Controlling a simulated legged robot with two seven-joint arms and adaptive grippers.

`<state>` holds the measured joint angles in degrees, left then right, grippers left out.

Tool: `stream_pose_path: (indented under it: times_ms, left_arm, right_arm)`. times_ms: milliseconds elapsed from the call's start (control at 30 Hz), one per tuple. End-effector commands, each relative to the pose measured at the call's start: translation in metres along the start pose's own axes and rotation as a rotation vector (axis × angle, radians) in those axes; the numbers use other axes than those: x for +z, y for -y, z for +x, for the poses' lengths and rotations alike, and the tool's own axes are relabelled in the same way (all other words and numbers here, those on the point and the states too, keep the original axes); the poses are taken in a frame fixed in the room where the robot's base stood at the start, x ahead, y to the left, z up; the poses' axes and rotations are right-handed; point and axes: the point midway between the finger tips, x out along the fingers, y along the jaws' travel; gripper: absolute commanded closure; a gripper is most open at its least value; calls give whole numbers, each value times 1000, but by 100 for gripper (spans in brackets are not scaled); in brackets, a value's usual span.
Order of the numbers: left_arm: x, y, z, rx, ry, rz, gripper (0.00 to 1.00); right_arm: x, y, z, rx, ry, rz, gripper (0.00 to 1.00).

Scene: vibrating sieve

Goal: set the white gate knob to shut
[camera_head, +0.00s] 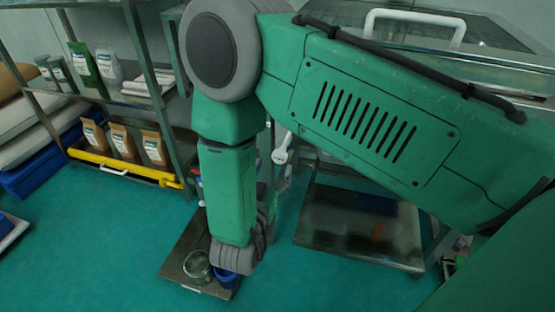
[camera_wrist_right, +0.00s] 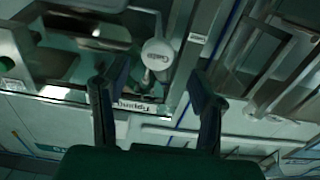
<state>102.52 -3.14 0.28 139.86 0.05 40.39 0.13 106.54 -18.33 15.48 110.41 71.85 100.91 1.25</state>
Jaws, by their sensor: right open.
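What looks like the white gate knob (camera_head: 282,152) shows in the head view just right of my right forearm, low on the machine's front. In the right wrist view a round white part with dark lettering (camera_wrist_right: 157,54) lies just beyond the fingertips, seemingly the same knob. My right gripper (camera_wrist_right: 159,80) is open with nothing between its fingers, apart from the knob as far as I can see. In the head view my arm hides most of this gripper. My left gripper is in neither view.
A low metal tray (camera_head: 350,247) stands on the floor right of my arm. A dark board (camera_head: 178,262) carries a glass jar (camera_head: 197,266) and a blue container (camera_head: 225,279). A shelf with several bags and a yellow rail (camera_head: 125,168) stands left. Green floor is free at front.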

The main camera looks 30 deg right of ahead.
Motion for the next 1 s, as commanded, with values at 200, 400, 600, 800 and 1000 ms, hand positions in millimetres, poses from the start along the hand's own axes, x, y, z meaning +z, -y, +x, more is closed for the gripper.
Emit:
stream_pose_path:
  times_ms: [200,400,600,800,1000]
  left_arm:
    - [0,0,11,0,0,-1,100]
    - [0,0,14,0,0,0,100]
    - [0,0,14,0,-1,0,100]
    - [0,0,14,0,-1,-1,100]
    - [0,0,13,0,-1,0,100]
  right_arm:
    - [2,-2,38,2,1,4,48]
    - [2,-2,52,1,3,3,48]
    - [0,-1,51,0,2,1,48]
    - [0,-1,51,0,1,1,90]
    - [0,0,54,-2,1,4,100]
